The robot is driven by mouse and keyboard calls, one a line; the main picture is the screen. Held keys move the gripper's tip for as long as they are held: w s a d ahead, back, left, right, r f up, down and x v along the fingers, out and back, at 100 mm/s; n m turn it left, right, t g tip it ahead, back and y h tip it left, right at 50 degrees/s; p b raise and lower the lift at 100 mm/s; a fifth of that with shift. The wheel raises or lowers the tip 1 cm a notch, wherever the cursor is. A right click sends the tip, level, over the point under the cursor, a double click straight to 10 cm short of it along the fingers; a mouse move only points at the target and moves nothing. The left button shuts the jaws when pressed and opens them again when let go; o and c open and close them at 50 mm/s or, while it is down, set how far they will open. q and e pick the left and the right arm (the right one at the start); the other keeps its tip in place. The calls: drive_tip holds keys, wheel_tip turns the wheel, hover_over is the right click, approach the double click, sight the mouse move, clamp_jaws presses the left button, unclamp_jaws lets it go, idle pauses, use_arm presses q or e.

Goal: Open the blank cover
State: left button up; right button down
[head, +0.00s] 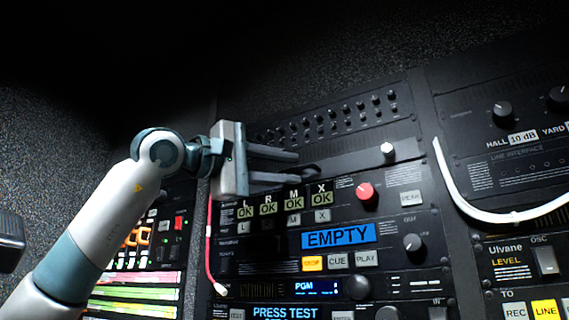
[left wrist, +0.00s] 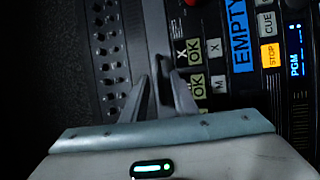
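The dark panel strip (head: 350,163) between the knob row and the unit reading EMPTY looks like the blank cover. It carries a small dark handle-like part (head: 312,171) at its left and a pale round knob (head: 388,150) at its right. It looks closed against the rack. My left gripper (head: 302,169) reaches in from the left, its two fingers apart, tips close to the dark part. In the left wrist view the fingers (left wrist: 159,76) stand apart, with a dark shape near their tips; I cannot tell whether they touch it. My right gripper is not in view.
Below the strip is the unit with the blue EMPTY display (head: 338,236) and a red knob (head: 365,191). A red cable (head: 209,240) hangs beside my left gripper. A white cable (head: 470,208) loops across the right rack. A dark object (head: 11,242) is at the left edge.

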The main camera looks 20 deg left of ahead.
use_arm(q)
clamp_jaws()
drive_tip(key=shift+r, duration=0.1)
drive_tip(key=shift+s+r+n+g+y+p, duration=0.15)
drive_tip(key=shift+r+n+g+y+p, duration=0.6)
drive_tip(key=shift+g+p, duration=0.95)
drive_tip(key=shift+s+r+n+g+y+p, duration=0.15)
drive_tip(key=shift+r+n+g+y+p, duration=0.55)
drive_tip(key=shift+p, duration=1.55)
drive_tip(key=shift+a+r+m+g, duration=0.1)
drive_tip(key=shift+r+m+g, duration=0.2)
drive_tip(key=shift+g, duration=0.1)
